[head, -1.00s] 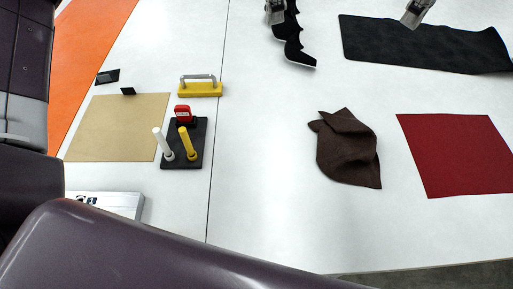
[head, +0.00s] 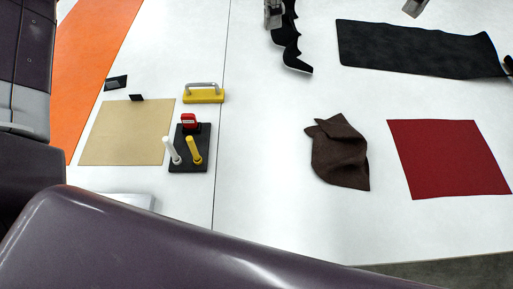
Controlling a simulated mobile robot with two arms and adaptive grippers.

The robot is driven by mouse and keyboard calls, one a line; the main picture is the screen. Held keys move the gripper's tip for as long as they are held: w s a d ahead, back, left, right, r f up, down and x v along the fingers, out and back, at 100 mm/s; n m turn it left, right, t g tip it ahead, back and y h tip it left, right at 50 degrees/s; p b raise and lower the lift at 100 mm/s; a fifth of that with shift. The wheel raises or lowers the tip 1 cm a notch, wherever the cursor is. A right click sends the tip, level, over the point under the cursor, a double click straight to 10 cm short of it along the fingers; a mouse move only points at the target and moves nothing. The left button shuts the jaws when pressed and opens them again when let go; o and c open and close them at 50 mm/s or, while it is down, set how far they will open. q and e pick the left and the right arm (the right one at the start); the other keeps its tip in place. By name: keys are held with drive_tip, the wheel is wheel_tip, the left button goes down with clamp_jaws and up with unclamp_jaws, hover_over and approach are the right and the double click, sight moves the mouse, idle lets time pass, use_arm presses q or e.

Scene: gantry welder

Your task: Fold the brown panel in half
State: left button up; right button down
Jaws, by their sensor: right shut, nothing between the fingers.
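The brown panel (head: 341,158) lies on the white table right of the seam. It is rumpled, with a corner folded over and raised creases at its top. How its layers lie underneath is hidden. My left gripper is out of view.
A flat red panel (head: 449,158) lies right of the brown one, and a black panel (head: 415,48) lies behind. At left are a tan sheet (head: 126,133), a yellow handled block (head: 204,96) and a black stand (head: 188,161).

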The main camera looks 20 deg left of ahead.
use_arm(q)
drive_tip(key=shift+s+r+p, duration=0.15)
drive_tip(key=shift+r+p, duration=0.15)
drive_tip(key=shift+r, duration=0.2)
use_arm(e)
drive_tip(key=shift+r, duration=0.75)
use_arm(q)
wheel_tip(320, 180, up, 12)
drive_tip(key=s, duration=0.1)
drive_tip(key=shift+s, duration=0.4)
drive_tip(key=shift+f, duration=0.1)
use_arm(e)
drive_tip(key=c, duration=2.2)
unclamp_jaws()
drive_tip(key=shift+c, duration=0.2)
drive_tip(key=shift+o, duration=0.4)
